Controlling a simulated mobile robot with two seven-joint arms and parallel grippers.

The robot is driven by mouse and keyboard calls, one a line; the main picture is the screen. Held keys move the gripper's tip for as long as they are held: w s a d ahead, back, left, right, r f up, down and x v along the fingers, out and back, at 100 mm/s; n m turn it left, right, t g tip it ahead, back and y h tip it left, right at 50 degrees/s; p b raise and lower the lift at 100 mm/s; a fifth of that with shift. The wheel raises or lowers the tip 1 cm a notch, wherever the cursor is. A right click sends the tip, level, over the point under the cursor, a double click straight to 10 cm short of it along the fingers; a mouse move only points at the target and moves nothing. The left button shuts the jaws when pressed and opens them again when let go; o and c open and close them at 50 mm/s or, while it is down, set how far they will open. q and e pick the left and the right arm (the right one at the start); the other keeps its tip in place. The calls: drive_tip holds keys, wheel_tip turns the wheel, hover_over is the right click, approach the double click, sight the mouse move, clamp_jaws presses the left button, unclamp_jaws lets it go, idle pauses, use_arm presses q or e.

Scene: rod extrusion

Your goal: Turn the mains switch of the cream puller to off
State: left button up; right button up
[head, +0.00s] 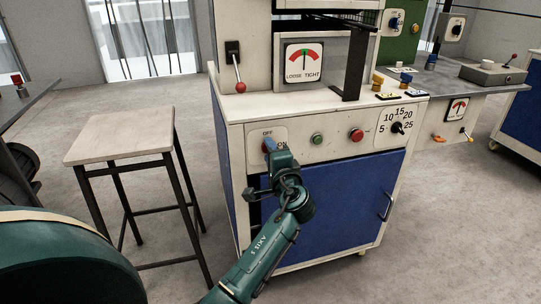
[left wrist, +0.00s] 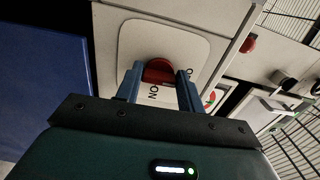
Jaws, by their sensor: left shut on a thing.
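The cream puller (head: 335,120) is a cream cabinet with blue doors in the middle of the head view. Its mains switch (head: 264,148) is a red knob on a pale plate marked OFF at the top and ON at the right. My left gripper (head: 270,145) is at the plate and hides most of the knob there. In the left wrist view the red knob (left wrist: 158,70) sits between the two blue fingers of my left gripper (left wrist: 159,84), which is shut on it. I cannot tell exactly which way the knob points. My right gripper is not in view.
Right of the switch are a green button (head: 317,138), a red button (head: 356,135) and a black dial (head: 398,128). A red-tipped lever (head: 240,86) and a LOOSE/TIGHT gauge (head: 304,63) are above. A stool (head: 120,135) stands to the left.

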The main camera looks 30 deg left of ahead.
use_arm(q)
drive_tip(key=shift+f, duration=0.1)
drive_tip(key=o, duration=1)
